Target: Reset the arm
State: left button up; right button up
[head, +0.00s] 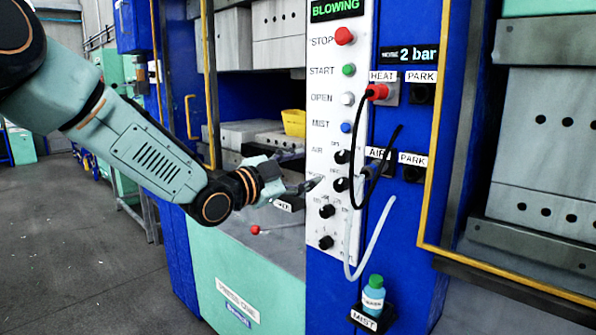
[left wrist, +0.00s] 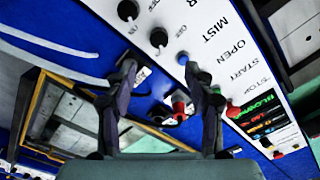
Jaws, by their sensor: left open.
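My left arm (head: 140,150) reaches in from the left in the head view. Its left gripper (head: 304,172) is open and appears empty, in front of the lower part of the white control panel (head: 318,90), near the black knobs. Whether the fingertips touch the panel cannot be told. In the left wrist view the two fingers of the left gripper (left wrist: 163,75) stand apart, with the tilted panel (left wrist: 205,30) and its blue MIST button (left wrist: 205,78) behind them. My right gripper is not in view.
The display (head: 335,8) reads BLOWING. A red plug (head: 377,91) sits at HEAT, and a plug (head: 375,168) at AIR; their hoses hang nearby. A blue bottle (head: 374,297) stands at MIST. A yellow container (head: 293,122) is inside the press. Open floor (head: 80,250) lies left.

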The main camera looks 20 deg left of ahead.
pick_arm(q)
jog(key=shift+s+a, duration=0.1)
jog(key=shift+s, duration=0.4)
